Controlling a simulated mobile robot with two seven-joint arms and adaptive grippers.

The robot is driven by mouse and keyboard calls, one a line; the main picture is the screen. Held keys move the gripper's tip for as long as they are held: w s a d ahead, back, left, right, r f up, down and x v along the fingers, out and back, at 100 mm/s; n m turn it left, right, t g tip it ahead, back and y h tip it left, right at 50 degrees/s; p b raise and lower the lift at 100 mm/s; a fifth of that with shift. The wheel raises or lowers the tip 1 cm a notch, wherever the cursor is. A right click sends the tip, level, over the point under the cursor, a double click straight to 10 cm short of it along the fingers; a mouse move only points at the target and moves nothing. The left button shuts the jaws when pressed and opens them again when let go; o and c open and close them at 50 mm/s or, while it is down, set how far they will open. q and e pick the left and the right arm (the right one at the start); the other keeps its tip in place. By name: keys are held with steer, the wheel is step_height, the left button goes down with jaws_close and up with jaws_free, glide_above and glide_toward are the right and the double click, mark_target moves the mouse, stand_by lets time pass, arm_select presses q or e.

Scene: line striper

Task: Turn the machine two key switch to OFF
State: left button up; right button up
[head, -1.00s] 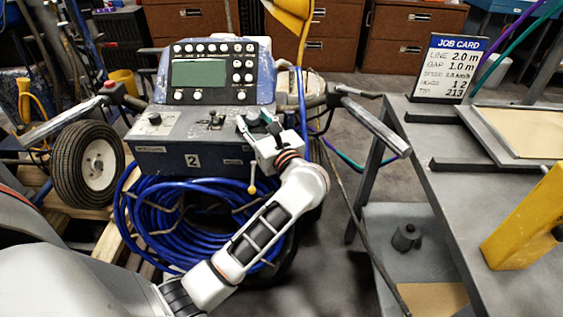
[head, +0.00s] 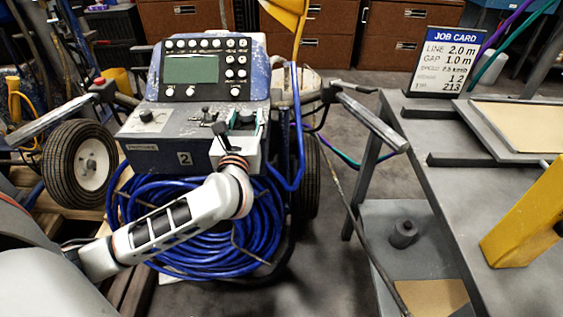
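Machine two is the striper with a worn grey console (head: 165,125) marked "2" on its front face. A blue panel with a screen (head: 190,69) and rows of knobs stands behind the console. My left gripper (head: 241,125) is over the right end of the console top, and its fingers look apart. A small dark control (head: 246,117) shows between the fingers. I cannot tell if it is the key switch, which way it points, or whether the fingers touch it. My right gripper is not in view.
A small lever (head: 205,114) and a black knob (head: 146,115) stand left of my gripper on the console. A coiled blue hose (head: 190,235) hangs below. A grey bench (head: 440,205) with a job card (head: 447,62) stands to the right.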

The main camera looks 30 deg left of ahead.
arm_select(q)
steer(key=shift+a+f, duration=0.1)
steer(key=shift+f, duration=0.05)
steer(key=p+v, duration=0.2)
steer(key=v, duration=1)
steer(key=s+d+r+m+t+h+p, duration=0.1)
steer(key=s+d+r+m+t+p, duration=0.15)
steer(key=r+m, duration=0.4)
steer(key=s+d+r+m+t+h+p, duration=0.1)
steer(key=d+r+m+t+p, duration=0.1)
steer(key=r+m+t, duration=0.4)
steer(key=s+d+f+m+g+h+p, duration=0.1)
steer(key=s+d+m+h+p, duration=0.1)
steer(key=d+m+h, duration=0.3)
steer(key=s+d+f+m+g+h+p, duration=0.1)
steer(key=d+m+h, duration=0.5)
steer(key=m, duration=0.8)
steer(key=s+p, duration=0.1)
steer(key=p, duration=0.1)
steer(key=shift+d+f+p, duration=0.15)
steer(key=shift+f+p, duration=0.1)
steer(key=shift+p, duration=0.05)
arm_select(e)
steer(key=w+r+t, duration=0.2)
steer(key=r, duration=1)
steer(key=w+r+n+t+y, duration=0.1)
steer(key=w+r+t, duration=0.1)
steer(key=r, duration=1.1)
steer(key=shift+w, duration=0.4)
